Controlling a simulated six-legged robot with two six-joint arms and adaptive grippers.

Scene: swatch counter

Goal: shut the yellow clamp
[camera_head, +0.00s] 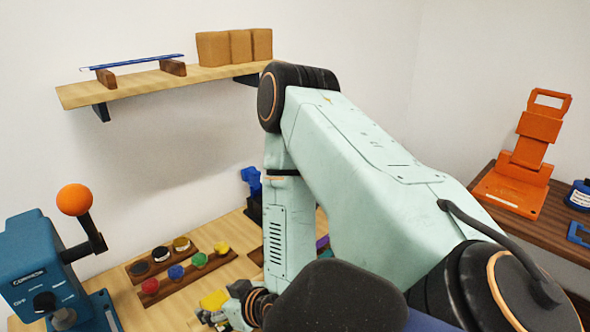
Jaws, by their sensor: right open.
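A yellow block-like part (214,299), which looks like the yellow clamp, is at the front of the light wooden counter, low in the picture. My right gripper (228,314) is open right beside it. The gripper and the bottom edge of the picture cut off much of this area, so I cannot tell whether they touch or how the clamp's parts stand. My left gripper is not in view.
A blue machine (45,262) with an orange-knobbed lever (74,199) stands at left. Dark racks (150,297) with several coloured knobs lie on the counter (125,300). A dark blue device (252,190) stands behind. An orange stand (528,150) is at right. A shelf (150,88) hangs above.

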